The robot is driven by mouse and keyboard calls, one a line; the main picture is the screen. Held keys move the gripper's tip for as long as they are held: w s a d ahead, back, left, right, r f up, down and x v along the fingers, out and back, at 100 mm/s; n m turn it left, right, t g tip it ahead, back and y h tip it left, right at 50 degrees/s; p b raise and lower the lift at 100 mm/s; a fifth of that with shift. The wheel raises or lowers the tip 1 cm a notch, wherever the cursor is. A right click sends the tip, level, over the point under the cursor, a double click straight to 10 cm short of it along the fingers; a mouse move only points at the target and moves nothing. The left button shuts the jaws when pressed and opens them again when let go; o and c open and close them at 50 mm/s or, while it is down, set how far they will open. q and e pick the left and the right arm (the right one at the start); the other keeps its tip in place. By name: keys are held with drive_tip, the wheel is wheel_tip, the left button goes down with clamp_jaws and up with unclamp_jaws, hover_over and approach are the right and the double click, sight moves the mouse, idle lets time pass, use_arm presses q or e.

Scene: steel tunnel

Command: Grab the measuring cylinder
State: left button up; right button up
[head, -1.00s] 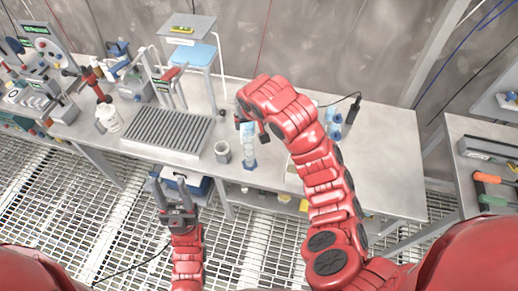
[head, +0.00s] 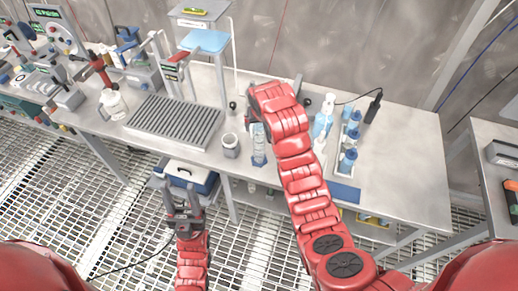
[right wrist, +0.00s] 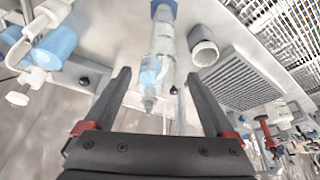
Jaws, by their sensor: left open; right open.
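The measuring cylinder (head: 258,150) is clear with a blue base and stands upright near the front edge of the steel bench (head: 232,182). In the right wrist view the cylinder (right wrist: 161,50) shows between the two fingers. My right gripper (right wrist: 158,76) is open, its fingers either side of the cylinder in that picture and apart from it. In the head view the right arm's wrist hides most of that gripper and part of the cylinder's top. My left gripper (head: 180,190) is open and empty, in front of the bench, low over the grating floor.
A grey cup (head: 230,147) stands just left of the cylinder. A ribbed grey tray (head: 172,122) lies farther left. Blue-and-white bottles (head: 348,158) stand to the right of my right arm. A blue-topped stand (head: 203,42) is behind.

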sight(259, 128)
drive_tip(key=p+x, duration=0.2)
drive_tip(key=x, duration=0.1)
drive_tip(key=shift+s+a+p, duration=0.1)
drive_tip(key=shift+p, duration=0.2)
drive_tip(key=shift+x, duration=0.8)
clamp_jaws()
